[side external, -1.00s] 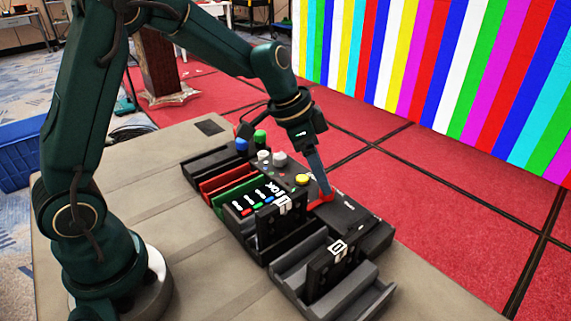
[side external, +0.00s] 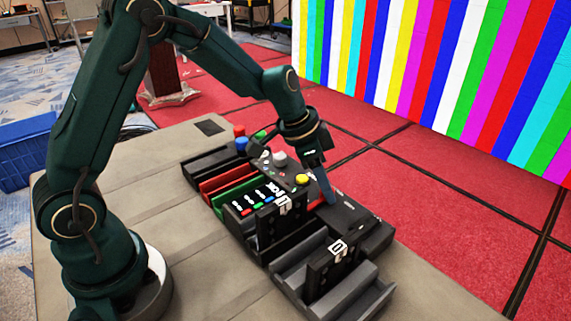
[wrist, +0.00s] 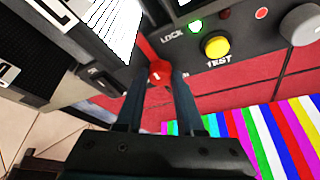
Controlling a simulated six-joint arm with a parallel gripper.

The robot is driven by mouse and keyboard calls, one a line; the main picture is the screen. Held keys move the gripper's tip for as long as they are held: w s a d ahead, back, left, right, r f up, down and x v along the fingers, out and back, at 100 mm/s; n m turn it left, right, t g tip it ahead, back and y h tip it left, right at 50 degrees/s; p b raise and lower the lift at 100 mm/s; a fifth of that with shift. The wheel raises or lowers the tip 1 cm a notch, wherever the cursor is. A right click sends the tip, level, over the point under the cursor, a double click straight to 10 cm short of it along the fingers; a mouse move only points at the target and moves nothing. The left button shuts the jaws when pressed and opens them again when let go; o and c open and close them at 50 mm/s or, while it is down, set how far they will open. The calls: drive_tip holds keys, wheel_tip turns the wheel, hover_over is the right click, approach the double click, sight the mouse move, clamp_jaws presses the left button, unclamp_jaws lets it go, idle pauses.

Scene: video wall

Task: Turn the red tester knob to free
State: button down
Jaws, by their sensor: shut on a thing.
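The red tester knob (wrist: 159,73) sits between my fingertips in the wrist view, with a narrow red part running up and left from it. My gripper (wrist: 160,80) is shut on this knob. In the side view my gripper (side external: 328,198) reaches down to the dark tester box (side external: 348,216), and its fingers largely hide the knob. A LOCK label (wrist: 171,36) is printed above the knob on the panel. No "free" label is readable.
A yellow TEST button (wrist: 215,46), a lit green lamp (wrist: 195,27) and a grey knob (wrist: 302,25) lie close to the right. Slotted trays (side external: 230,190) with upright labelled modules stand beside the box. A striped video wall (side external: 450,70) rises behind.

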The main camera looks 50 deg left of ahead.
drive_tip(key=n, duration=0.2)
drive_tip(key=n+t+y, duration=0.1)
drive_tip(key=n, duration=0.1)
drive_tip(key=shift+d+y, duration=0.15)
drive_tip(key=shift+y, duration=0.15)
drive_tip(key=n+y, duration=0.1)
drive_tip(key=n, duration=0.3)
drive_tip(key=shift+d+n+y, duration=0.15)
drive_tip(key=shift+n+y, duration=0.25)
drive_tip(key=n, duration=0.2)
drive_tip(key=n+y, duration=0.1)
drive_tip(key=n, duration=0.1)
drive_tip(key=shift+n+g+y, duration=0.3)
drive_tip(key=shift+g, duration=0.1)
drive_tip(key=shift+d+n+g+y, duration=0.1)
drive_tip(key=shift+n+g+y, duration=0.5)
drive_tip(key=shift+n, duration=1.5)
drive_tip(key=c, duration=0.5)
unclamp_jaws()
drive_tip(key=shift+w, duration=0.1)
drive_tip(key=shift+v, duration=2.55)
